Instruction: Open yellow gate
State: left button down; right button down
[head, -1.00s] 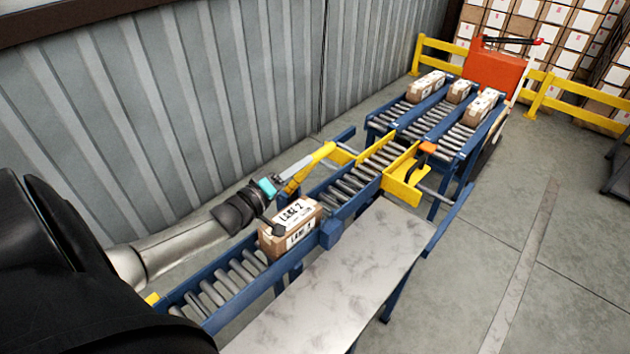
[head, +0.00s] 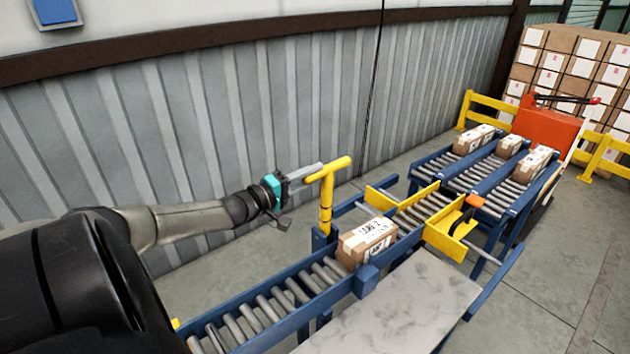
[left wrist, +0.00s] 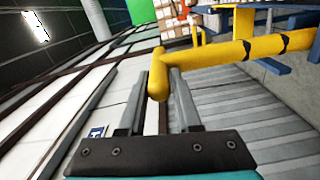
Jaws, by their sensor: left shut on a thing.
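The yellow gate (head: 326,205) stands upright at the far side of the roller conveyor, with a yellow crossbar at its top. My left gripper (head: 312,173) is shut on the near end of that crossbar. In the left wrist view the yellow gate bar (left wrist: 235,55) runs off to the right, its bent end between the fingers of my left gripper (left wrist: 160,85). A brown carton (head: 367,243) labelled for a lane sits on the rollers, just past the gate post. My right gripper is not in view.
The blue-framed conveyor (head: 262,318) leads to several lanes with cartons (head: 474,139). A yellow diverter with an orange handle (head: 475,200) stands ahead. A grey table (head: 415,305) is on the near side. A corrugated wall (head: 200,140) stands behind my left arm.

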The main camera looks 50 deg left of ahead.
pick_arm(q)
jog(key=shift+a+r, duration=0.1)
jog(key=shift+a, duration=0.05)
jog(key=c, duration=0.6)
grip_release()
jog(key=shift+c, duration=0.2)
jog(key=s+a+p, duration=0.1)
jog(key=s+p, duration=0.4)
jog(key=s, duration=1)
jog(key=shift+s, duration=0.15)
